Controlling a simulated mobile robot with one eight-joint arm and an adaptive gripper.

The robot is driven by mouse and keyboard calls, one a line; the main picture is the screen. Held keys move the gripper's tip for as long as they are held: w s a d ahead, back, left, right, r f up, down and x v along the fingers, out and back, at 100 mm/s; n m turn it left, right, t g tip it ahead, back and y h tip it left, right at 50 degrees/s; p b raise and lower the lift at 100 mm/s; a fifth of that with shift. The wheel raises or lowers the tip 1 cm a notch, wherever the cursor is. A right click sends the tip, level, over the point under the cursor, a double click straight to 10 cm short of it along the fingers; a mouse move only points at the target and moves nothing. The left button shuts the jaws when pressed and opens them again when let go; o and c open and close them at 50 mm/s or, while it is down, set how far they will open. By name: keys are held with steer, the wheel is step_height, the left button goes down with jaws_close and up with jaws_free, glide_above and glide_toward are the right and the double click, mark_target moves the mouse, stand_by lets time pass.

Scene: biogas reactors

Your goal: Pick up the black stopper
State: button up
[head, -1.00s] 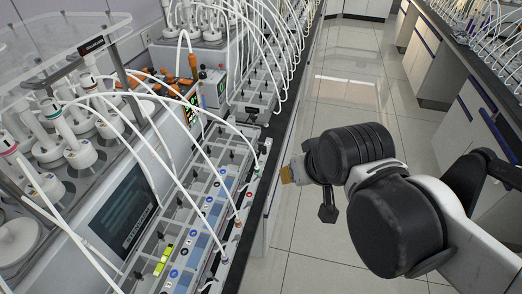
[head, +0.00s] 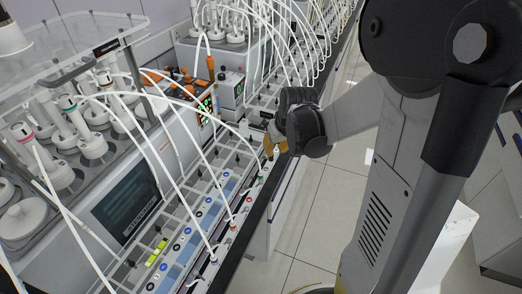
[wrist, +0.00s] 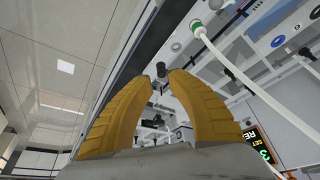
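In the wrist view, my gripper (wrist: 164,80) shows two yellow fingers. They are open, with a gap between their tips. A small dark piece (wrist: 161,70), which looks like the black stopper, shows in line with that gap near the pale unit's edge. I cannot tell whether the fingertips touch it; nothing appears clamped. In the head view, my gripper (head: 275,147) is over the front right edge of the long channel unit (head: 190,232), near its far end. My wrist stands close by, and the stopper cannot be made out there.
A white tube with a green end (wrist: 196,28) plugs into the unit close to my fingers. More white tubes arch over the unit in the head view. A screen (head: 127,208) and several white reactor vessels stand at left. The floor aisle (head: 318,215) is at right.

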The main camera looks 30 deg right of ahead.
mark_target(271, 159)
steer(key=b+x, duration=0.1)
steer(key=x, duration=0.3)
steer(key=b+x, duration=0.1)
steer(key=x, duration=0.2)
steer(key=shift+w+a+r+b, duration=0.1)
steer(key=shift+w+r+b, duration=0.05)
steer(key=shift+w+b, duration=0.15)
steer(key=shift+s, duration=0.1)
jaws_close()
